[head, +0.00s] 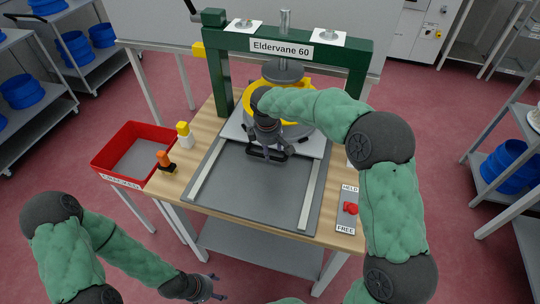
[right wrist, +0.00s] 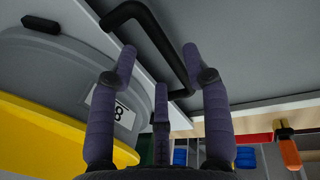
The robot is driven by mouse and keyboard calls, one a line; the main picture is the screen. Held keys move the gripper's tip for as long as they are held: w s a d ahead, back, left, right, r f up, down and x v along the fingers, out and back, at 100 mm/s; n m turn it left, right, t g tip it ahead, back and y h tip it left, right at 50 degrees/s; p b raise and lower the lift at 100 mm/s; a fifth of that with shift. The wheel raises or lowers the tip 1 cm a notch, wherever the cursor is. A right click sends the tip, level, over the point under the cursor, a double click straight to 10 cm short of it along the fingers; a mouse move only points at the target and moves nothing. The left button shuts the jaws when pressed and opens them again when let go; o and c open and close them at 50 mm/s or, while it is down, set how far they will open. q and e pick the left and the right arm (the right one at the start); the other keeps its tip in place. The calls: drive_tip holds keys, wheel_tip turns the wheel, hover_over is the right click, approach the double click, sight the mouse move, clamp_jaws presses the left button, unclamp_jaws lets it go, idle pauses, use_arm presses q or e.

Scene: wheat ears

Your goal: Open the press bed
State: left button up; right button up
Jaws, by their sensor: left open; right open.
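The press (head: 281,50) is a green frame labelled "Eldervane 60". Under it the pale bed plate (head: 232,131) carries a yellow ring and a grey disc (right wrist: 60,62) with a label reading 8. A black bar handle (right wrist: 150,32) is fixed to the plate's front edge. My right gripper (head: 267,148) is open right at this handle, its fingertips close around the bar; contact cannot be told. My left gripper (head: 208,288) is open and empty, low in front of the table. A red knob (head: 350,208) sits on a plate marked HELD and FREE, between the two words.
Two pale rails (head: 308,196) run over the clear grey surface (head: 250,190) in front of the bed. A red bin (head: 126,150), an orange-topped item (head: 166,160) and a yellow-topped item (head: 184,135) stand at the left. Shelves with blue items flank the table.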

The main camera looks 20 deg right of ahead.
drive_tip(key=shift+w+d+f+b, duration=0.15)
drive_tip(key=shift+f+b, duration=0.1)
drive_tip(key=shift+f, duration=0.55)
drive_tip(key=shift+w+f+b, duration=0.15)
drive_tip(key=shift+f+b, duration=0.05)
drive_tip(key=shift+f, duration=0.55)
clamp_jaws()
